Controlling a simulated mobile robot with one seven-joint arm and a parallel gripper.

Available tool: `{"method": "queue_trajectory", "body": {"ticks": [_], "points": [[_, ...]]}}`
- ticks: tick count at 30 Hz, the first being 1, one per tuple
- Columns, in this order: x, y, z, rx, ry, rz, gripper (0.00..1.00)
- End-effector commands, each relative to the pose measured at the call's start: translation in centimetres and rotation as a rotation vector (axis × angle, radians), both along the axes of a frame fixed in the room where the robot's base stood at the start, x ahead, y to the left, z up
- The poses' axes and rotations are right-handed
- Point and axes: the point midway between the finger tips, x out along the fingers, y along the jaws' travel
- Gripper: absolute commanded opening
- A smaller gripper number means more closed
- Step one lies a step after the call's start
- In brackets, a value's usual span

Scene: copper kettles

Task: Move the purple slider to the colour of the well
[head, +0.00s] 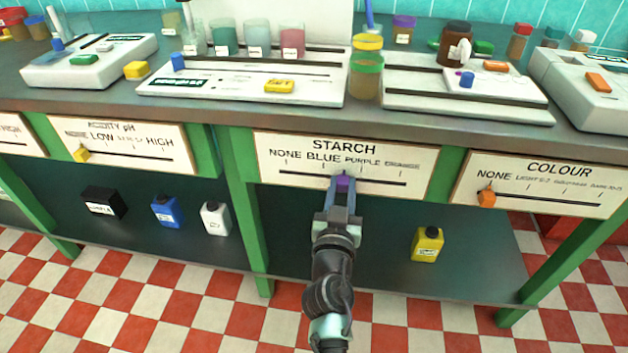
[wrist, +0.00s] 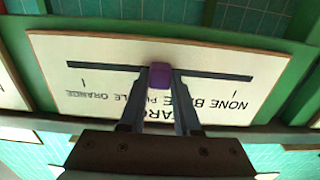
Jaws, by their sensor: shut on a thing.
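The purple slider (head: 344,183) sits on the slot of the white STARCH panel (head: 270,148), marked NONE, BLUE, PURPLE and ORANGE from left to right. It stands between the BLUE and PURPLE words. My gripper (head: 343,192) is shut on the slider from the front and below. In the wrist view the panel is upside down, and the purple slider (wrist: 160,78) shows between the two fingertips (wrist: 160,84), which cover part of the lettering. I cannot make out for sure which mark on the benchtop is the well.
The COLOUR panel (head: 548,169) with an orange slider (head: 486,198) is to the right; the ACIDITY panel (head: 120,138) with a yellow slider (head: 81,155) is to the left. Bottles, including a yellow one (head: 427,245), stand on the shelf below. Green posts flank the STARCH panel.

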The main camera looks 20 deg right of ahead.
Motion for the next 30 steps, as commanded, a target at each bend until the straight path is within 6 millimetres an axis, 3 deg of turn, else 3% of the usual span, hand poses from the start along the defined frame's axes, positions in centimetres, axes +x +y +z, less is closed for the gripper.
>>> {"method": "queue_trajectory", "body": {"ticks": [3, 6, 16, 17, 21, 30], "points": [[-1.5, -2.1, 0.2, 0.006, 0.002, -0.007, 0.0], [-2.0, -2.8, 0.1, 0.004, 0.001, -0.005, 0.0], [-2.1, -2.9, 0.0, 0.002, -0.002, -0.003, 0.0], [-2.1, -2.9, 0.0, 0.002, -0.002, -0.003, 0.35], [-2.1, -2.9, 0.0, 0.002, -0.002, -0.003, 0.6], [-2.1, -2.9, 0.1, 0.002, -0.002, -0.003, 0.62]]}}
